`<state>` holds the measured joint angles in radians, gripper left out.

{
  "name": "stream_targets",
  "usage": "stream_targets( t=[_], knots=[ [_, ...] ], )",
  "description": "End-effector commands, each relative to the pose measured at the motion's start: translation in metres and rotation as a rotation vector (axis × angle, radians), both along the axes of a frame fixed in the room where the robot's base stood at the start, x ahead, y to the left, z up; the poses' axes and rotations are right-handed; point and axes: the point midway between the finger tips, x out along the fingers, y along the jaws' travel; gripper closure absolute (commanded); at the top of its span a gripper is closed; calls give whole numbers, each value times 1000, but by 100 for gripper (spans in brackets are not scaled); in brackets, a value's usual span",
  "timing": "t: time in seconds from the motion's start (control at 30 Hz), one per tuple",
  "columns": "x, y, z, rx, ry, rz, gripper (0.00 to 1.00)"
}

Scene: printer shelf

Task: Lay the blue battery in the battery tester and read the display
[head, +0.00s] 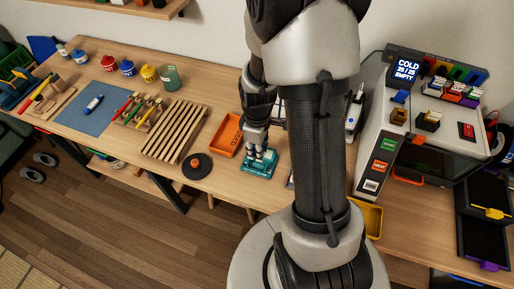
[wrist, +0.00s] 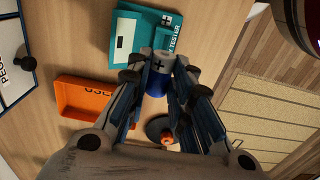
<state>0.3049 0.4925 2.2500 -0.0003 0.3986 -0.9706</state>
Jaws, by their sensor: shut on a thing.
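My gripper (wrist: 157,78) is shut on the blue battery (wrist: 156,84), which shows a grey end with a plus mark between the fingers in the wrist view. The teal battery tester (wrist: 127,52) lies just beyond the battery, with a "TESTER" label and a pale window whose content I cannot read. In the head view my gripper (head: 260,155) is right over the tester (head: 255,172) on the table. The battery covers part of the tester in the wrist view; I cannot tell whether they touch.
An orange tray (wrist: 68,98) lies beside the tester; it also shows in the head view (head: 221,146). A black disc with an orange knob (head: 196,167) and a slatted wooden rack (head: 160,151) stand to the left. A printer (head: 378,150) stands to the right.

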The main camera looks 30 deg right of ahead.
Motion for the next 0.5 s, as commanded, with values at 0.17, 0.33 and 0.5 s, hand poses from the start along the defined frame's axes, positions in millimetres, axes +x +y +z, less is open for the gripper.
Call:
stream_targets(
  t=[0.17, 0.33, 0.5],
  knots=[
    [0, 0, -11, 0, 1, -1, 100],
    [0, 0, -26, 0, 1, -1, 100],
    [0, 0, -41, 0, 0, -1, 100]
  ],
)
